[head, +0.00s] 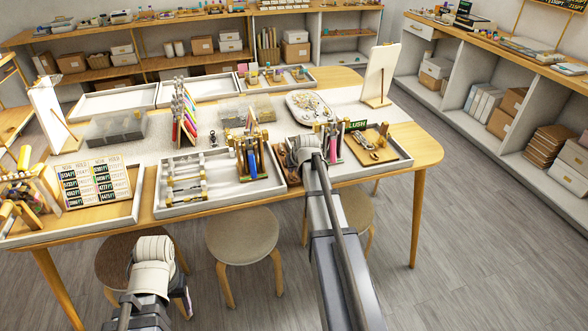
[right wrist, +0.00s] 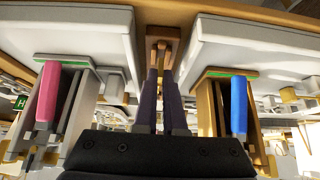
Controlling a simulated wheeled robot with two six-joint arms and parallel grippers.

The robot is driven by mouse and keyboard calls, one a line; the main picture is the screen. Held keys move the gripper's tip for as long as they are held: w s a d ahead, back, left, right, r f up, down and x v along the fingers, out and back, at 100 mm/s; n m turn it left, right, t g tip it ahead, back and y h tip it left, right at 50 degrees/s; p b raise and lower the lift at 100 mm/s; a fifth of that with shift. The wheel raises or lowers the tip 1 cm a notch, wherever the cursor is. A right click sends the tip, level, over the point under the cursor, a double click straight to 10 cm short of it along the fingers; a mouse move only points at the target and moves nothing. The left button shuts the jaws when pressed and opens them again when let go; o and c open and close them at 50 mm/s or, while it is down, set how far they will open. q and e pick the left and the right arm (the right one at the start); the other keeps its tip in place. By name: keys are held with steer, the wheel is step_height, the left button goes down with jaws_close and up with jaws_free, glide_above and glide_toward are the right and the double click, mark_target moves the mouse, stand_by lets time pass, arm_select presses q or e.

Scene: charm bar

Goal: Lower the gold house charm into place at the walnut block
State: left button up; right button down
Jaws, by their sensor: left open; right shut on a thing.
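My right gripper (head: 306,146) reaches over the table, between the two white trays. In the right wrist view its two dark fingers (right wrist: 161,92) are close together, shut, with their tips at a narrow brown piece between the trays. The gold house charm is hidden or too small to make out at the fingertips. The walnut block (right wrist: 161,32) appears as this brown piece; in the head view a strip of it (head: 281,160) shows beside my gripper. I cannot tell whether charm and block touch. My left gripper (head: 152,262) hangs low in front of the table, empty, away from the trays.
A rack with blue-handled tools (head: 250,157) stands close left of my right gripper, and a pink-handled tool (head: 336,146) close right. The left tray (head: 180,209) holds rods; the right tray (head: 402,161) holds a wooden board. Stools (head: 242,236) stand below the table's front edge.

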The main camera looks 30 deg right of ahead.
steer(key=shift+f+b, duration=0.65)
steer(key=shift+f, duration=0.05)
stand_by(1.2)
steer(key=c, duration=0.9)
jaws_free()
steer(key=shift+r, duration=0.1)
steer(key=shift+p+v, duration=2.5)
steer(key=shift+v, duration=0.5)
steer(key=p+v, duration=0.6)
steer(key=v, duration=0.1)
steer(key=shift+s+r, duration=0.2)
steer(key=shift+s, duration=0.1)
